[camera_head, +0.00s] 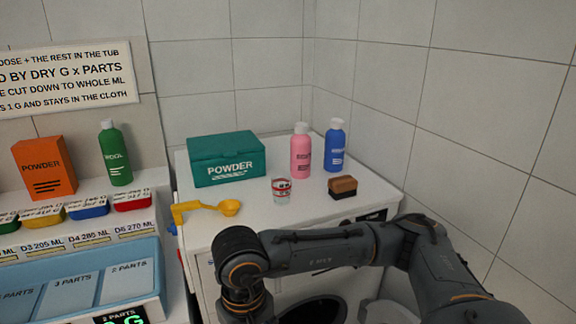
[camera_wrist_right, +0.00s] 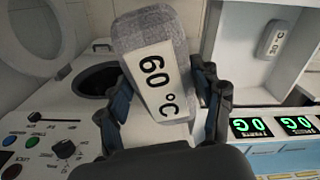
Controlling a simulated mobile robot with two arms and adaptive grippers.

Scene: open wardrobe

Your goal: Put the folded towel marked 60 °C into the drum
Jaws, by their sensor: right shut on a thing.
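The grey folded towel with a white "60 °C" label (camera_wrist_right: 155,70) is in the right wrist view, upright and slightly tilted. My right gripper (camera_wrist_right: 165,95) is shut on it, with one finger on each side. The drum shows as a dark round opening (camera_wrist_right: 97,80) left of and behind the towel, partly hidden by the towel and a finger. The drum's dark opening (camera_head: 314,311) also shows at the bottom of the head view, below my right arm. The right gripper's fingers and the towel are out of the head view. My left gripper is not in view.
A round door (camera_wrist_right: 32,38) stands open left of the drum. Another towel (camera_wrist_right: 272,40) lies in a white compartment at right. The machine top holds a teal powder box (camera_head: 226,158), yellow scoop (camera_head: 212,208), cup (camera_head: 281,190), brush (camera_head: 342,187) and two bottles (camera_head: 301,152).

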